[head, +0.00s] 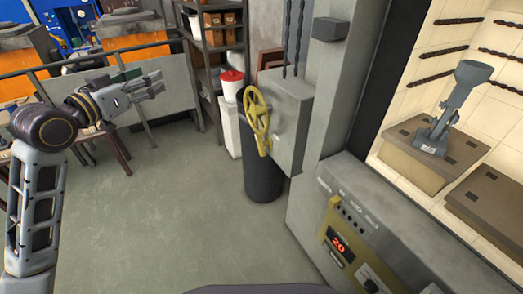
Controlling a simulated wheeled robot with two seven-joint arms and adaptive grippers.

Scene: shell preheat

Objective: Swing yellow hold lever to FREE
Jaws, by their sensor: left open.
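A yellow spoked handwheel (256,112) is mounted on the side of a grey box (291,115) in the middle of the head view. A short yellow piece shows at the wheel's lower edge; I cannot tell whether it is the hold lever. No FREE marking is readable. My left gripper (152,86) is open and empty, held out in the air to the left of the wheel and well apart from it. My right gripper is out of view.
A control panel with a red display (339,244) reading 20 is at the lower right. A grey shell-like part (433,135) stands on a brown block inside the lit furnace. A black drum (263,182) stands under the box. Open floor (165,215) lies in front.

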